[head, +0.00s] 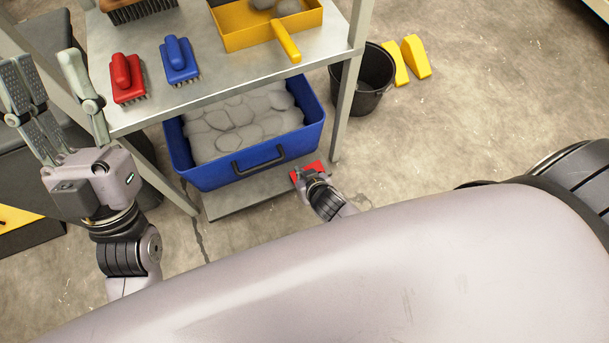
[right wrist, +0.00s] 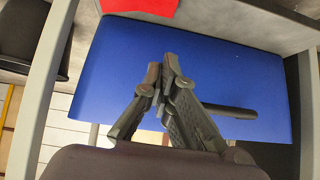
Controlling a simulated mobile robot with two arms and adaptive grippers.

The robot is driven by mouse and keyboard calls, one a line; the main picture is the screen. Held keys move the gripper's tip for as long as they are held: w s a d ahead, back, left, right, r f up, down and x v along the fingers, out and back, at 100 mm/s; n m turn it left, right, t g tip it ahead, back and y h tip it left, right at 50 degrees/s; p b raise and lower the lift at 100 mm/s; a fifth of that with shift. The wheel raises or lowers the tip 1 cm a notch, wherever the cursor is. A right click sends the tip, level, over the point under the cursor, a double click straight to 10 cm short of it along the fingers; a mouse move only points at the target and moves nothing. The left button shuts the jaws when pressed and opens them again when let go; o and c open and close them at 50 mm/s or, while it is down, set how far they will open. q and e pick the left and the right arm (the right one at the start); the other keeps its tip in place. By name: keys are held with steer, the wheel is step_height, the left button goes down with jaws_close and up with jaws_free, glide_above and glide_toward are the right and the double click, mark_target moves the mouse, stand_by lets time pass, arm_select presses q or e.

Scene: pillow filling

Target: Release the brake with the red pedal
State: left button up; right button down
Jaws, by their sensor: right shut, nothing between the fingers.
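The red pedal (head: 314,165) sticks out at the front right of the lower shelf of the metal stand in the head view, partly covered by my right gripper (head: 302,176). That gripper is shut and empty, right at the pedal; I cannot tell whether it touches it. In the right wrist view its closed fingers (right wrist: 165,72) show in front of a blue face. A red patch (right wrist: 140,6) on grey metal shows at the top edge there; I cannot tell surely that it is the pedal. My left gripper (head: 50,72) is raised at the left, open and empty.
A blue bin (head: 222,175) of grey filling sits on the lower shelf. The top shelf (head: 215,85) holds a red brush (head: 126,80), a blue brush (head: 179,60) and a yellow tray (head: 235,42). A black bucket (head: 365,85) and yellow wedges (head: 415,57) stand right.

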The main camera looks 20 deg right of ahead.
arm_select(q)
steer(key=w+f+g+y+p, duration=0.1)
steer(key=w+f+g+y, duration=0.1)
steer(key=w+f+g, duration=0.3)
steer(key=shift+w+d+f+p, duration=0.35)
steer(key=shift+w+d+f, duration=0.1)
steer(key=shift+w, duration=0.15)
arm_select(e)
steer(key=shift+v, duration=2)
steer(key=shift+a, duration=0.2)
